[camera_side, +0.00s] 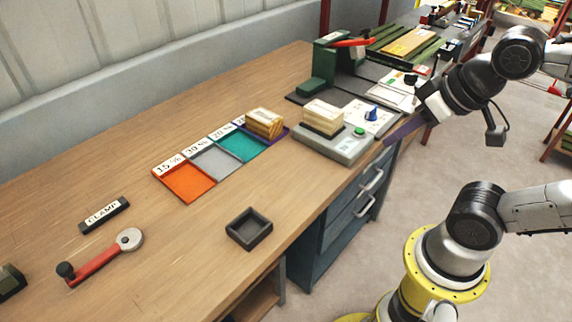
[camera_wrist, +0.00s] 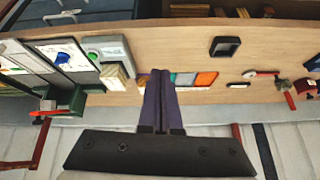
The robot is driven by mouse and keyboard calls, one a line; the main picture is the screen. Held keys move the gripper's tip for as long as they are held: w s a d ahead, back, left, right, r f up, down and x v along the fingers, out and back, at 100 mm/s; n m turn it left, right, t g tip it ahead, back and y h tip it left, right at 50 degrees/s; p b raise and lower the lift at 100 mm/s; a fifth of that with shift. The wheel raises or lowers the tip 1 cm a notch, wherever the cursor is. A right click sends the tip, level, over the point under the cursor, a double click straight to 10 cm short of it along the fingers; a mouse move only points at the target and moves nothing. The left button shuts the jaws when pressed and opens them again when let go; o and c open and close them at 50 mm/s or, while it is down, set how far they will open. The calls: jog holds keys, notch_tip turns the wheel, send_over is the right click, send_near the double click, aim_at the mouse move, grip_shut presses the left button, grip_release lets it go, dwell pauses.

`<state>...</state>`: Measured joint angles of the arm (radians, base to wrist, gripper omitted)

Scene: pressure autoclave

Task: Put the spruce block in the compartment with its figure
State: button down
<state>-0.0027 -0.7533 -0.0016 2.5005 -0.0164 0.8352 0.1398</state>
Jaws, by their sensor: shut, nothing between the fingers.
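A pale wooden block (camera_side: 323,117) sits on a dark plate on top of a grey device (camera_side: 345,147) with a green button. It also shows in the wrist view (camera_wrist: 113,75). A browner, striped wooden block (camera_side: 264,122) sits at the purple compartment, the far end of the row. I cannot read which block is spruce. The row also has orange (camera_side: 184,183), grey (camera_side: 216,161) and teal (camera_side: 243,144) compartments with percent labels behind them; the purple one's label is partly hidden by the block. My gripper (camera_side: 388,141) is shut and empty, right of the device, its purple fingers (camera_wrist: 160,85) together.
A small dark open tray (camera_side: 249,229) stands near the front edge. A red-handled crank (camera_side: 100,258) and a CLAMP sign (camera_side: 104,215) lie at left. A green press with a red lever (camera_side: 345,44) stands behind the device. Bare tabletop lies between tray and compartments.

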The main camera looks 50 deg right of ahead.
jog(key=shift+s+a+f+n+g, duration=0.1)
jog(key=shift+s+f+n+g, duration=0.35)
jog(key=shift+s+n, duration=0.2)
jog(key=c, duration=1.6)
grip_release()
dwell(2.3)
grip_release()
dwell(0.3)
